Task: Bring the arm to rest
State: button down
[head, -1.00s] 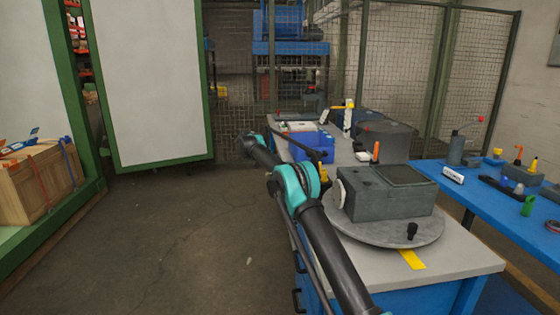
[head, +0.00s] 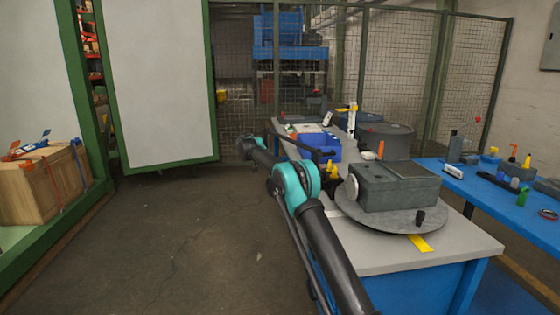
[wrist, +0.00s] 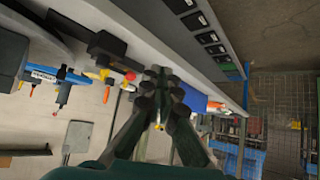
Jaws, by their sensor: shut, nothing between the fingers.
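My arm reaches up from the bottom of the head view, with its teal elbow (head: 296,186) left of the grey bench (head: 375,256). Its dark forearm runs on toward the back left. I cannot make out the fingers in the head view. In the wrist view my gripper (wrist: 159,75) is shut, its dark fingers together and nothing between them. On the bench, a grey gearbox-like housing (head: 395,190) sits on a round turntable (head: 375,218), clear of the fingers.
A blue bin (head: 322,147) and small parts stand farther back on the bench. A blue table (head: 500,195) with tools is at the right. A wooden crate (head: 30,190) is at the left, beside a green-framed panel (head: 157,80). The floor (head: 180,235) between is clear. Mesh fencing (head: 400,70) closes the back.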

jog(key=s+d+r+n+g+y, duration=0.1)
jog(key=s+d, duration=0.5)
jog(key=s, duration=0.4)
jog(key=s+d+n+g+y, duration=0.1)
jog(key=s+d+n, duration=0.1)
jog(key=s+d, duration=0.55)
jog(key=s+d+r+n+y, duration=0.1)
jog(key=s+d, duration=0.4)
jog(key=s, duration=0.6)
jog(key=s+d+f+n+y, duration=0.1)
jog(key=s+f, duration=0.3)
jog(key=s, duration=0.9)
jog(key=s+d+f+n+y, duration=0.1)
jog(key=s+f, duration=0.4)
jog(key=s, duration=0.8)
jog(key=s+d+f+n+y, duration=0.1)
jog(key=s+f, duration=0.4)
jog(key=s, duration=0.8)
jog(key=shift+n+g+y, duration=0.3)
jog(key=shift+n+g, duration=0.1)
jog(key=shift+n, duration=0.3)
jog(key=shift+w, duration=0.1)
